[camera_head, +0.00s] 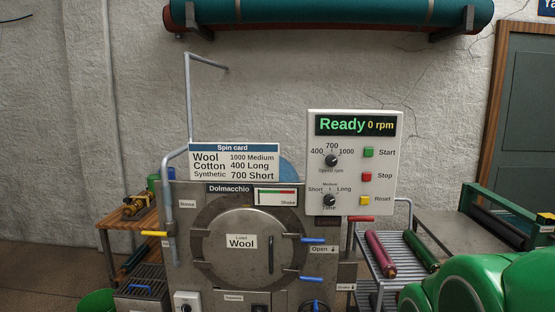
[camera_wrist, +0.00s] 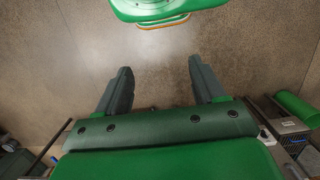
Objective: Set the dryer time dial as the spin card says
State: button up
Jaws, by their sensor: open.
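The spin card (camera_head: 234,161) on the machine reads Wool 1000 Medium, Cotton 400 Long, Synthetic 700 Short. The load sign (camera_head: 241,241) on the round door reads Wool. The time dial (camera_head: 330,200) is the lower black knob on the grey control panel (camera_head: 385,130), with Short at left, Medium on top and Long at right. Its pointer is too small to read surely. The speed dial (camera_head: 332,160) sits above it, marked 400, 700 and 1000. My gripper (camera_wrist: 161,78) is open and empty over bare floor in the wrist view, away from the panel.
The display (camera_head: 355,125) reads Ready, 0 rpm. Start (camera_head: 368,152), Stop (camera_head: 367,176) and Reset (camera_head: 365,200) buttons sit right of the dials. A red-handled lever (camera_head: 360,218) is just below the panel. A rack with rolled rugs (camera_head: 381,254) stands to the right.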

jog(key=t, duration=2.4)
send_near(330, 203)
jog(key=shift+w, duration=0.4)
jog(key=shift+x, duration=3.9)
jog(key=shift+r, duration=0.1)
